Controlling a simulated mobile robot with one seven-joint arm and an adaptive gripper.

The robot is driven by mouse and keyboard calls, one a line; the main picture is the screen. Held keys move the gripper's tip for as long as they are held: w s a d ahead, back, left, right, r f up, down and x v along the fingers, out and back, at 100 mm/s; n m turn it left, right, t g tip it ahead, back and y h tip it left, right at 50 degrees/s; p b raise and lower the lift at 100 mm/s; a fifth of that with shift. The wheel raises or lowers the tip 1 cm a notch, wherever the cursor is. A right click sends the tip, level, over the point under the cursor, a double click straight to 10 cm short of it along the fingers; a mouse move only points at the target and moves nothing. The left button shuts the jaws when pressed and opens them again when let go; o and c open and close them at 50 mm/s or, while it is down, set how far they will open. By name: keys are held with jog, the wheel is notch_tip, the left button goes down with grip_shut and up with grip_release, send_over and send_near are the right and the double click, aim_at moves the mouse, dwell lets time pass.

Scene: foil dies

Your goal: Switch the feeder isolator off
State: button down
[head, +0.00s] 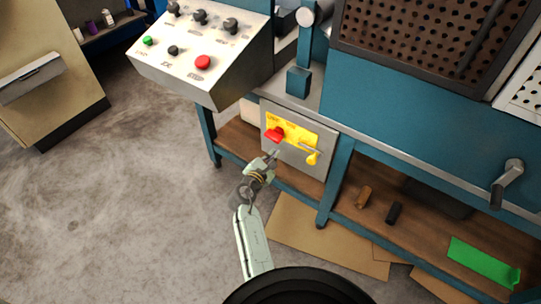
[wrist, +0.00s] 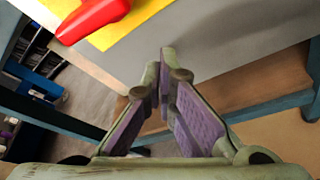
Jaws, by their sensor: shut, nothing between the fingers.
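The feeder isolator is a red handle (head: 274,134) on a yellow plate (head: 298,137), on the front of a grey box (head: 285,151) under the bench top. The handle lies roughly sideways across the plate's left part; its lettering is too small to read. In the wrist view the red handle (wrist: 92,17) and yellow plate (wrist: 128,24) are at the top left, partly cut off. My gripper (head: 274,156) is shut and empty, just below the handle in the head view. In the wrist view the fingertips (wrist: 166,72) are to the right of and below the handle, apart from it.
A yellow hanging piece (head: 312,157) is at the plate's right. A sloped control panel (head: 205,50) with knobs and a red button juts out above left. Blue bench legs (head: 336,180) and a wooden lower shelf (head: 430,232) are nearby. Cardboard (head: 320,240) lies on the floor; floor at left is clear.

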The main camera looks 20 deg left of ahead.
jog(key=a+v, duration=0.1)
jog(key=v, duration=0.9)
jog(key=shift+w, duration=0.15)
jog(key=shift+a+r, duration=0.1)
jog(key=shift+r, duration=0.05)
